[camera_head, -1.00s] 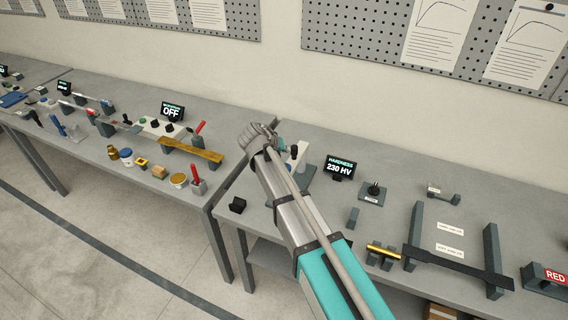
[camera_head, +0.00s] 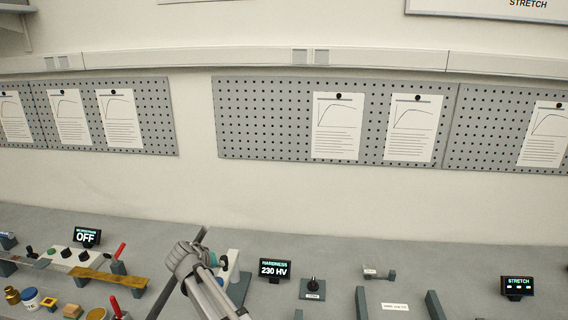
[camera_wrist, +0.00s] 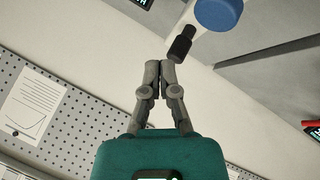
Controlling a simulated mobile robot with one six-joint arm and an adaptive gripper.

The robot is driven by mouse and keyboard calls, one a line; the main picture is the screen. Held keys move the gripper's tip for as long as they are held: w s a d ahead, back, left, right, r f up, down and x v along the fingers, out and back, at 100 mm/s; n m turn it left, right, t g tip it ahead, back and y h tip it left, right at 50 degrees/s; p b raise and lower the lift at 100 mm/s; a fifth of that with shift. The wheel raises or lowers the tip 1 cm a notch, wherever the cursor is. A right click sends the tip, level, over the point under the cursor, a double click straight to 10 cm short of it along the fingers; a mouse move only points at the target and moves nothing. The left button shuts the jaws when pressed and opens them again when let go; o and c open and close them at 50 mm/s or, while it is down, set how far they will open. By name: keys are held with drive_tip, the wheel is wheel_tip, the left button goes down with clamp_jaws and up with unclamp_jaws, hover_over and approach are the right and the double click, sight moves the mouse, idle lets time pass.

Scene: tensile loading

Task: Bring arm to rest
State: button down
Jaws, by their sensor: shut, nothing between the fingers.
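My arm (camera_head: 207,284) rises from the bottom edge of the head view, left of the middle, in front of the bench. Its grey wrist end is near the hardness display; the gripper's fingers cannot be made out there. In the wrist view, my gripper (camera_wrist: 160,64) is shut, its two grey fingers meeting at the tips with nothing between them. The tips show close to a black cylindrical end (camera_wrist: 182,42) under a blue round part (camera_wrist: 218,12); whether they touch cannot be told.
The bench (camera_head: 350,250) runs along the wall. On it stand a hardness display (camera_head: 275,269) reading 230 HV, a display reading OFF (camera_head: 87,237), a yellow-brown bar (camera_head: 108,279) and a STRETCH display (camera_head: 517,287). Pegboards (camera_head: 270,120) with paper sheets hang above.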

drive_tip(key=s+d+f+m+g+b, duration=0.1)
drive_tip(key=d+f+g, duration=0.2)
drive_tip(key=d, duration=1.1)
drive_tip(key=s+d+f+m+g+y+b, duration=0.1)
drive_tip(key=s+d+f, duration=0.1)
drive_tip(key=s+d, duration=0.3)
drive_tip(key=s+d+f+m+g+y+b, duration=0.1)
drive_tip(key=s+d, duration=0.4)
drive_tip(key=d, duration=0.8)
drive_tip(key=s+d+f+m+g+y+b, duration=0.1)
drive_tip(key=s+d+f+g, duration=0.2)
drive_tip(key=d, duration=0.6)
drive_tip(key=s, duration=0.2)
drive_tip(key=shift+s+d+f+y, duration=0.2)
drive_tip(key=shift+s+f+y, duration=0.05)
drive_tip(key=shift+s+y, duration=0.1)
